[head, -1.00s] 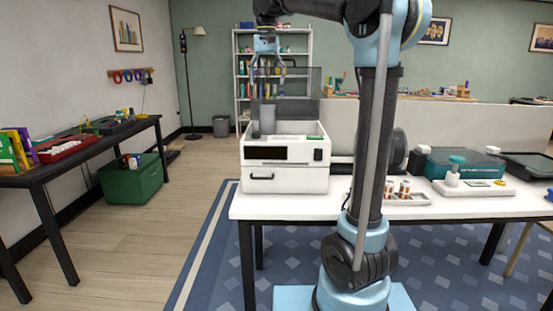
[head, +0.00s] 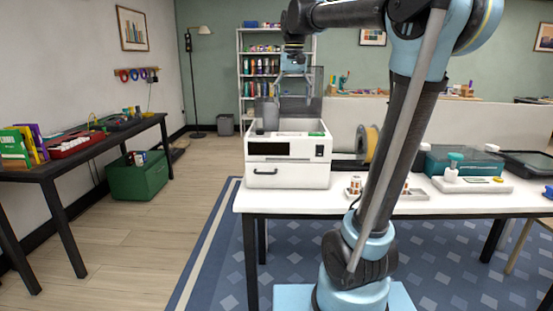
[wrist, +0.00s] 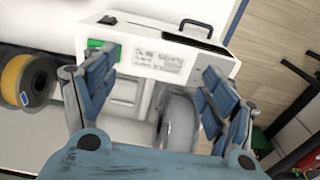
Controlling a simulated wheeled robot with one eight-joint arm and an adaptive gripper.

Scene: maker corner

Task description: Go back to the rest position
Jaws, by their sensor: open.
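My gripper (head: 294,84) is raised above the white machine (head: 288,176) on the white table, pointing down. In the wrist view my gripper (wrist: 150,105) has its two blue fingers spread wide apart, with nothing between the tips. The machine also shows below the fingers in the wrist view (wrist: 165,60), with its open top compartment. A grey spool (wrist: 178,122) lies in or beside that compartment, seen between the fingers. The machine's clear lid stands raised behind my gripper in the head view.
A yellow spool (head: 370,144) stands on the table right of the machine, and also shows in the wrist view (wrist: 24,80).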

